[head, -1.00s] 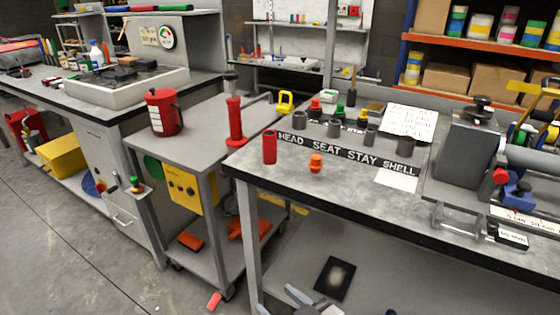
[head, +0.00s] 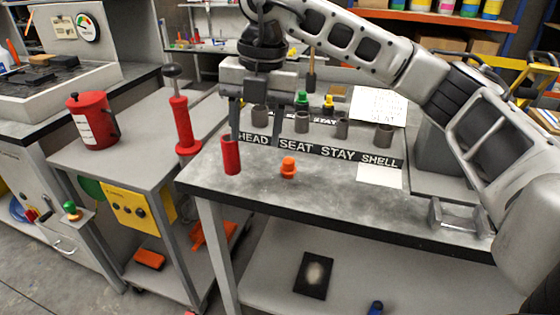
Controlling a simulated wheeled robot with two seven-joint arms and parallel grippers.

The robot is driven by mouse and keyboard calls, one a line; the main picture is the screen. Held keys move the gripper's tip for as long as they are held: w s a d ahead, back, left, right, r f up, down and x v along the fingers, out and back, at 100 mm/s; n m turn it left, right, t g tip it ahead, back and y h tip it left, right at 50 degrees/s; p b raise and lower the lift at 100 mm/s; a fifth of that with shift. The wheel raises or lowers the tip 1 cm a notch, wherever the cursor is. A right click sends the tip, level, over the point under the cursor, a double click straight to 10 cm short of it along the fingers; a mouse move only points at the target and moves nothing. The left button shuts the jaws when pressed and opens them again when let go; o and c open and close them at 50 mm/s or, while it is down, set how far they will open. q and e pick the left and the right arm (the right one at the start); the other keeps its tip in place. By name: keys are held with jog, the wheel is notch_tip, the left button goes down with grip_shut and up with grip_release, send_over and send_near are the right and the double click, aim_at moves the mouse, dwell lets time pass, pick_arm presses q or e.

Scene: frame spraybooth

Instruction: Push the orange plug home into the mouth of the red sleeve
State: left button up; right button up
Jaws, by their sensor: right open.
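The red sleeve (head: 231,157) stands upright near the left front corner of the grey table (head: 330,205). The orange plug (head: 288,167) stands on the tabletop to the right of the sleeve, apart from it. My right gripper (head: 256,136) reaches in from the right and points down over the table, open with nothing between its fingers. Its left finger shows right at the sleeve's top edge; I cannot tell whether they touch. Its right finger is above and a little left of the plug. The inside of the sleeve's mouth is not clearly visible. My left gripper is out of view.
A lettered strip (head: 320,149) lies behind the plug, with several grey cups (head: 302,122) beyond it. A white sheet (head: 380,175) lies to the right. A red-handled tool (head: 182,125) stands on the cart at left. The table front between plug and sheet is clear.

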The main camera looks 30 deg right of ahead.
jog(key=w+d+r+m+h, duration=0.1)
jog(key=d+r+m+h, duration=0.1)
jog(key=d+r+h, duration=0.3)
jog(key=y, duration=0.2)
send_over(289, 160)
jog(key=shift+t, duration=0.4)
jog(key=f, duration=0.7)
jog(key=a+f, duration=0.1)
jog(key=f, duration=0.2)
jog(key=shift+s+f, duration=0.2)
jog(key=shift+f, duration=0.05)
jog(key=shift+w+d+f, duration=0.1)
jog(key=shift+d+f, duration=0.05)
jog(key=shift+f, duration=0.85)
jog(key=shift+w+d+f, duration=0.1)
jog(key=shift+d+f, duration=0.05)
jog(key=shift+f, duration=0.8)
jog(key=shift+d+f, duration=0.15)
jog(key=shift+f, duration=0.85)
jog(key=c, duration=0.9)
